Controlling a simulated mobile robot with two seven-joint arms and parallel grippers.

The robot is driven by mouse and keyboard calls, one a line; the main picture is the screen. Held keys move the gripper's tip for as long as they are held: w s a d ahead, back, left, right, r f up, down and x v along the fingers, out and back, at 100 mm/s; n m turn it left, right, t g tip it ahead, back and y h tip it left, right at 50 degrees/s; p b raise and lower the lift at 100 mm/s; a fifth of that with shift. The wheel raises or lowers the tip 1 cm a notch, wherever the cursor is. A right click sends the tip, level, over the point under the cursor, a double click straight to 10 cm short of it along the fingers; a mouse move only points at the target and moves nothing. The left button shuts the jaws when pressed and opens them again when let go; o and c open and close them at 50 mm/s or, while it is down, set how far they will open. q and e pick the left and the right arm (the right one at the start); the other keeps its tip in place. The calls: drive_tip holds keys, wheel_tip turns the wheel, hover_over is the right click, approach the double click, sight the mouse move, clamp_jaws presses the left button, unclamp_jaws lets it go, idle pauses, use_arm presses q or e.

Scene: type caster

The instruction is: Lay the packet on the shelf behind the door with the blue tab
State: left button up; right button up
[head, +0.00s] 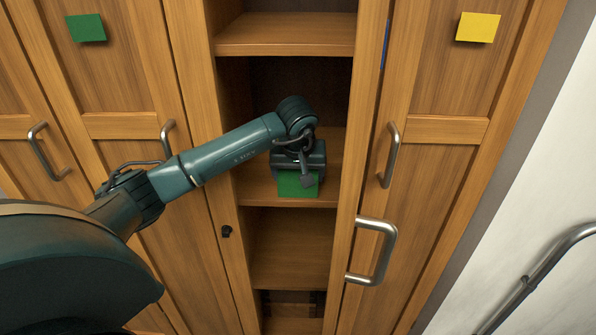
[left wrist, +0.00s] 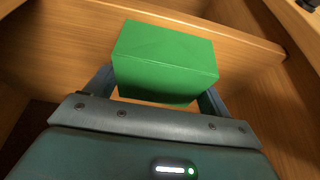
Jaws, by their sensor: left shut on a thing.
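The packet (head: 298,185) is a green box. My left gripper (head: 298,172) is shut on it inside the open middle compartment, at the middle shelf (head: 254,190). The packet also shows between the two fingers in the left wrist view (left wrist: 165,60). I cannot tell whether it touches the shelf board. A narrow blue strip, the blue tab (head: 385,44), shows nearly edge-on on the open door right of the compartment. This door's handle (head: 385,255) sticks out. My right gripper is not in view.
A closed door with a green tab (head: 86,28) is on the left and one with a yellow tab (head: 478,27) on the right. Another shelf (head: 285,35) is above and one (head: 290,262) below. A metal rail (head: 545,275) is at the lower right.

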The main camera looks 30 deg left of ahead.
use_arm(q)
drive_tip(key=o, duration=1.9)
drive_tip(key=shift+f, duration=0.1)
drive_tip(key=shift+s+r, duration=0.1)
drive_tip(key=shift+r, duration=0.4)
drive_tip(key=v, duration=1.1)
drive_tip(key=shift+s+d+r, duration=0.1)
